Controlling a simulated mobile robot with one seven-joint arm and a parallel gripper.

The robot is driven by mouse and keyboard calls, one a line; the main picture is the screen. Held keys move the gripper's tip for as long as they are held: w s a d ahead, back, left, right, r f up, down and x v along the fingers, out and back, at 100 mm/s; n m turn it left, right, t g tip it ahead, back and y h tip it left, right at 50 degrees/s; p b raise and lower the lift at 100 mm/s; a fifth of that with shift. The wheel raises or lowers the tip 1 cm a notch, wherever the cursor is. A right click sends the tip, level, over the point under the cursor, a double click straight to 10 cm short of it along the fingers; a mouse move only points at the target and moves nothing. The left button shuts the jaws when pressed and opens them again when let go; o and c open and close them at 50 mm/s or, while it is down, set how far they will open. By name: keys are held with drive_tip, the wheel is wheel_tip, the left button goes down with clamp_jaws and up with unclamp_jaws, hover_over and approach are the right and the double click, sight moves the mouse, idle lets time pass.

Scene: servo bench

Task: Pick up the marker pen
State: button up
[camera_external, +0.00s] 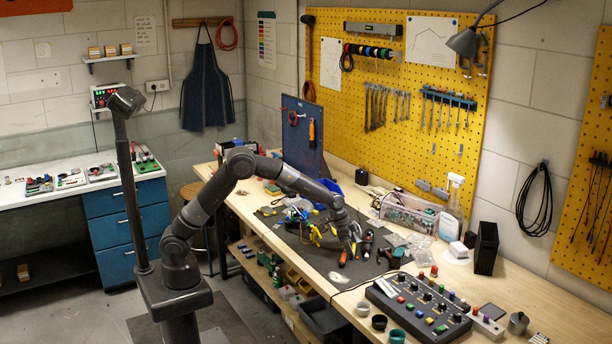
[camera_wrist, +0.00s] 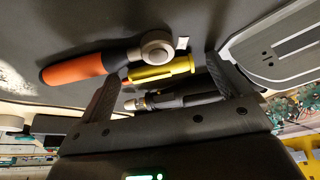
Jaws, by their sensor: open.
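A yellow pen-like cylinder (camera_wrist: 163,71), which looks like the marker pen, lies on the dark mat in the wrist view. My gripper (camera_wrist: 163,64) is open, with one finger to the left of the yellow cylinder and one to the right. The cylinder lies lengthwise across the gap between the fingers; I cannot tell whether either touches it. In the external view my gripper (camera_external: 350,246) is low over the mat, and the yellow cylinder cannot be made out there.
An orange-handled tool (camera_wrist: 75,69) with a round grey head lies close beside the yellow cylinder. A dark tool (camera_wrist: 185,97) with a metal tip lies on its other side. A grey flat case (camera_wrist: 275,50) is near the right finger. A button panel (camera_external: 418,306) stands nearer on the bench.

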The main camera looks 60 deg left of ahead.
drive_tip(key=shift+c, duration=0.4)
drive_tip(key=c, duration=1)
drive_tip(key=shift+o, duration=0.2)
drive_tip(key=shift+r, duration=0.1)
